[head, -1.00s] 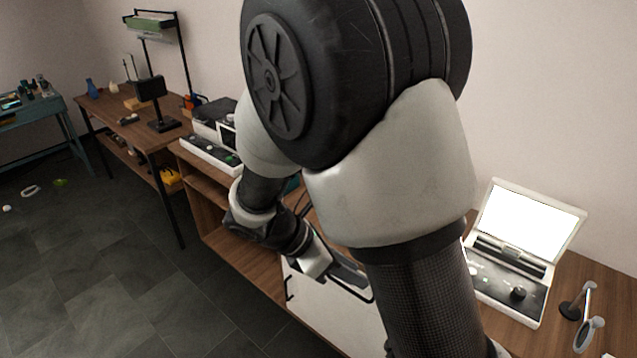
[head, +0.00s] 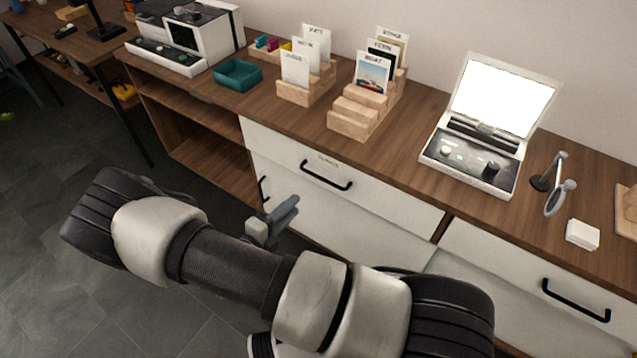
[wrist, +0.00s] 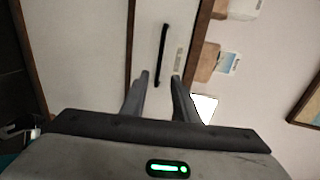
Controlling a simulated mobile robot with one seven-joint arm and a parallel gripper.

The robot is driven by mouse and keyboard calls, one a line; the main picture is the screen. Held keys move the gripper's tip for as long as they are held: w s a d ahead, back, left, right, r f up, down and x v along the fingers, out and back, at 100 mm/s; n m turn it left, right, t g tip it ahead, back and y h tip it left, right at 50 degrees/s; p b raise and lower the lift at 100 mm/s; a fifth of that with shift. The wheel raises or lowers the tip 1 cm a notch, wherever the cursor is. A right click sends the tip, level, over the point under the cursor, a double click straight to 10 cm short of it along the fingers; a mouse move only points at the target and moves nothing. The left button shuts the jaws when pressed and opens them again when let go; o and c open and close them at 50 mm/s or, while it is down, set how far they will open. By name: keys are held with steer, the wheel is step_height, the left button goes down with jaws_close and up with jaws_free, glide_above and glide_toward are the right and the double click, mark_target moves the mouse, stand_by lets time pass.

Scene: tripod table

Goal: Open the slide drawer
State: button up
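A white drawer front (head: 395,204) with a black bar handle (head: 327,175) is closed, flush under the wooden counter. A small label (head: 328,160) sits above the handle; I cannot read it. My gripper (head: 294,202) is in front of the cabinet, left of and below this handle in the head view. In the wrist view, my gripper's two fingers (wrist: 161,77) are apart with nothing between them. The black handle (wrist: 161,55) lies ahead of the fingertips, roughly in line with the gap and not gripped.
Another white drawer (head: 480,258) with a black handle (head: 575,300) is to the right. A lower white panel (head: 330,225) has a handle (head: 263,190) at its left. The counter holds a teal tray (head: 238,76), wooden card holders (head: 365,112) and a lit-screen device (head: 490,130).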

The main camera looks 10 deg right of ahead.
steer(key=b+x, duration=0.1)
steer(key=x, duration=1.3)
jaws_close()
